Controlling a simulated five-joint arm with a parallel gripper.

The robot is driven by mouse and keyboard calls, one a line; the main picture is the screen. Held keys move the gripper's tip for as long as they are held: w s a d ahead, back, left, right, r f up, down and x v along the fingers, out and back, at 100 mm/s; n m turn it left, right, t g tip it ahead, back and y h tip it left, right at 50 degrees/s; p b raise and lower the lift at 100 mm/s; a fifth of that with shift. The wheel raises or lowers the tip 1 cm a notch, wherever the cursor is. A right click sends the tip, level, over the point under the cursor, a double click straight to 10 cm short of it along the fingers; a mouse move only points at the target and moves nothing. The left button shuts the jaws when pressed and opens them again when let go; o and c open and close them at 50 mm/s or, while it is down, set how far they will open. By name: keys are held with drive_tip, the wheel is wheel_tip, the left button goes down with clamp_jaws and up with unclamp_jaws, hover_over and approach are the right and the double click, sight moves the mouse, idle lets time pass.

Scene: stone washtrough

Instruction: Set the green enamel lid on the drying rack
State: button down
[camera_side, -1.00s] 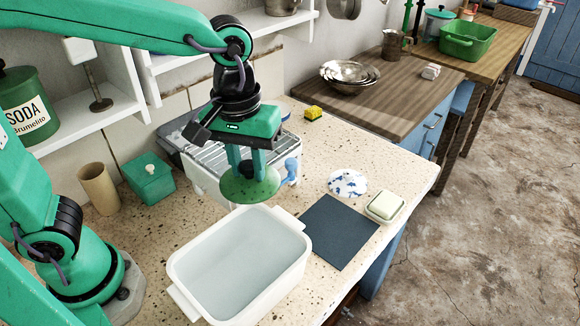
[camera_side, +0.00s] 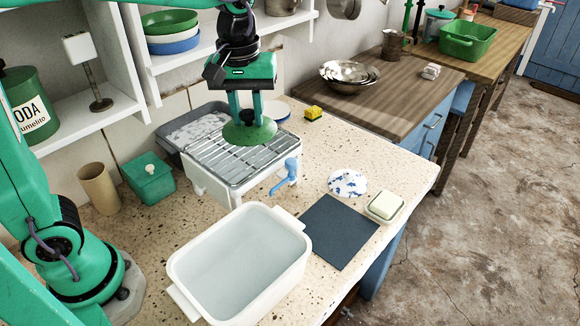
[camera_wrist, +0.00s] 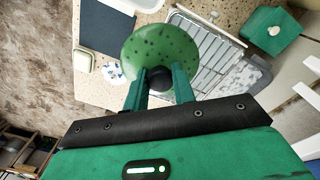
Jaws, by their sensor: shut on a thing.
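The green enamel lid (camera_side: 250,134) is round and speckled, with a dark knob. My gripper (camera_side: 247,117) is shut on the knob and holds the lid roughly level. In the side view the lid overlaps the far right part of the drying rack (camera_side: 222,172); I cannot tell the exact height between them. In the wrist view the lid (camera_wrist: 160,50) hangs below my gripper (camera_wrist: 160,80), its knob between the two fingers. The wire rack (camera_wrist: 210,55) shows to the right of the lid there, with its bars bare.
A white basin (camera_side: 240,262) stands in front of the rack. A blue tap-like piece (camera_side: 286,174) is at the rack's right front. A dark mat (camera_side: 338,232), soap dish (camera_side: 385,207), patterned disc (camera_side: 347,182) and yellow sponge (camera_side: 313,113) lie to the right. A green box (camera_side: 150,180) stands left.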

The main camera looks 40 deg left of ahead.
drive_tip(key=w+a+f, duration=0.1)
drive_tip(key=a+f, duration=0.1)
drive_tip(key=a, duration=0.1)
drive_tip(key=w+a+f, duration=0.2)
drive_tip(key=a, duration=0.1)
drive_tip(key=w+a+f, duration=0.2)
drive_tip(key=a, duration=0.1)
drive_tip(key=shift+s+d+f, duration=0.1)
drive_tip(key=shift+f, duration=1.95)
drive_tip(key=c, duration=1.1)
unclamp_jaws()
drive_tip(key=shift+c, duration=0.2)
wheel_tip(320, 180, up, 12)
drive_tip(key=shift+s+d, duration=0.2)
drive_tip(key=shift+s, duration=0.1)
